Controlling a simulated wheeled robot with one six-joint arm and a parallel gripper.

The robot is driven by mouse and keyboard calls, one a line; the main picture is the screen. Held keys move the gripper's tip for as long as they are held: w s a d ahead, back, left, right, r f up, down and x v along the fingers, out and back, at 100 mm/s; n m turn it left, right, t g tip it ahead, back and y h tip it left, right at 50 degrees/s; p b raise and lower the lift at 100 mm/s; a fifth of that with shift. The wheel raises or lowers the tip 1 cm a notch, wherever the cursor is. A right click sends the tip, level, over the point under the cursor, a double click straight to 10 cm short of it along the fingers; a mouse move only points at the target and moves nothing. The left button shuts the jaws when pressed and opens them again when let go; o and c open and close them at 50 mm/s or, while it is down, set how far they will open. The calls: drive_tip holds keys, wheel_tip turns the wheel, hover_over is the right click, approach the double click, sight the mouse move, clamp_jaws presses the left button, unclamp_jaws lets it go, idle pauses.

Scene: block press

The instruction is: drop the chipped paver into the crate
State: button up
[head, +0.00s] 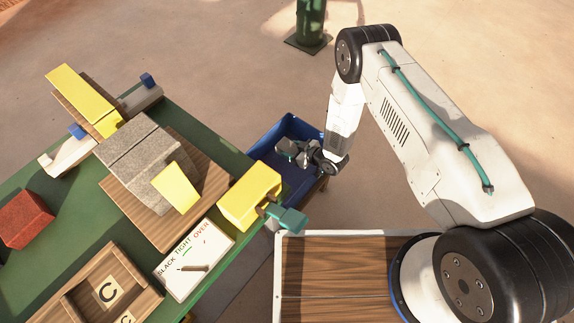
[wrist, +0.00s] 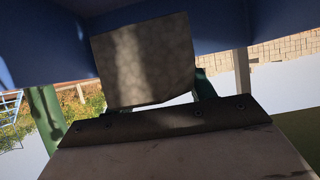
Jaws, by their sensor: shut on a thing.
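The blue crate (head: 293,186) stands beyond the right edge of the green table. My gripper (head: 293,152) is at the crate's opening, its jaws shut on a grey paver (wrist: 145,60). In the wrist view the paver's speckled face hangs below blue crate walls (wrist: 45,38) that show around it. In the head view the paver is small and partly hidden by my gripper, so I cannot make out its chip. I cannot tell whether it touches the crate.
On the green table, grey blocks (head: 140,150) sit on a wooden board between yellow press parts (head: 250,195). A whiteboard (head: 195,262), a red brick (head: 25,218) and a wooden tray (head: 105,285) lie nearby. A green post (head: 310,22) stands behind the crate.

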drive_tip(key=o, duration=1.7)
drive_tip(key=v, duration=0.8)
drive_tip(key=shift+w, duration=0.15)
